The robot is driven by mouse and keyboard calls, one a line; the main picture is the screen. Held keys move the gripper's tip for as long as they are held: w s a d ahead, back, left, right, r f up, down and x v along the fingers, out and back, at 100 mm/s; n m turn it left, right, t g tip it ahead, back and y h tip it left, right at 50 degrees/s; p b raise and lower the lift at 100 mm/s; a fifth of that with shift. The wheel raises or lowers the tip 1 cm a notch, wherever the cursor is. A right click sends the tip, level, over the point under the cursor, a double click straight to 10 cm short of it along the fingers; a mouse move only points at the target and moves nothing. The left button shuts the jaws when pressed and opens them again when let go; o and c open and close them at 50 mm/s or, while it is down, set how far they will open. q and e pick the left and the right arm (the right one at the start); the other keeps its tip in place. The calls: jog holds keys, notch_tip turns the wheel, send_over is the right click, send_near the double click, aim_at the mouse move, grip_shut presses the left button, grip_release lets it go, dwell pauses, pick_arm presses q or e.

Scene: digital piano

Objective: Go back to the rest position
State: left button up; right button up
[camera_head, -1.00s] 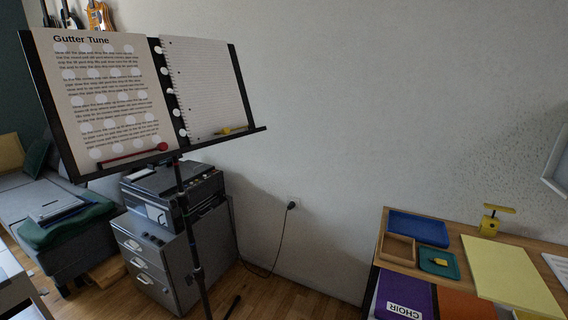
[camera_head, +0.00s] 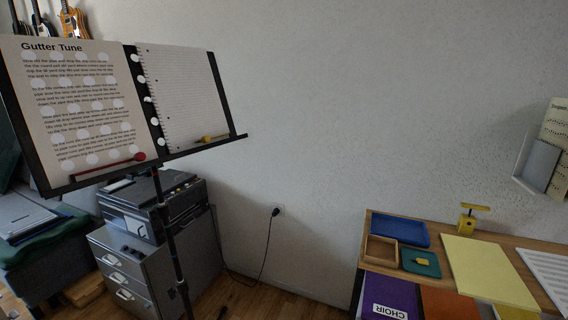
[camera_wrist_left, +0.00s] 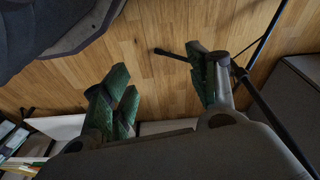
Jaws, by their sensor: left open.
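My left gripper (camera_wrist_left: 160,88) shows only in the left wrist view. Its green-padded fingers are spread wide and nothing is between them. Beyond them are the wooden floor (camera_wrist_left: 150,70) and a dark leg of a stand. Neither gripper shows in the head view, and my right gripper is in no view.
A music stand (camera_head: 193,150) holds a "Gutter Tune" sheet (camera_head: 85,110) and a spiral notepad (camera_head: 180,95). A printer (camera_head: 150,205) sits on a grey cabinet (camera_head: 140,270). A desk (camera_head: 375,222) with trays and folders is at right. Bare wall lies between.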

pick_arm(q)
jog(key=shift+s+d+f+p, duration=0.1)
jog(key=shift+s+f+p, duration=0.2)
jog(key=shift+s, duration=0.3)
jog(key=shift+s+d+f+p, duration=0.1)
jog(key=shift+s+f+p, duration=0.1)
jog(key=shift+s+f, duration=0.3)
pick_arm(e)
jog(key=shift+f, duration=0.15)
pick_arm(q)
jog(key=shift+s, duration=0.1)
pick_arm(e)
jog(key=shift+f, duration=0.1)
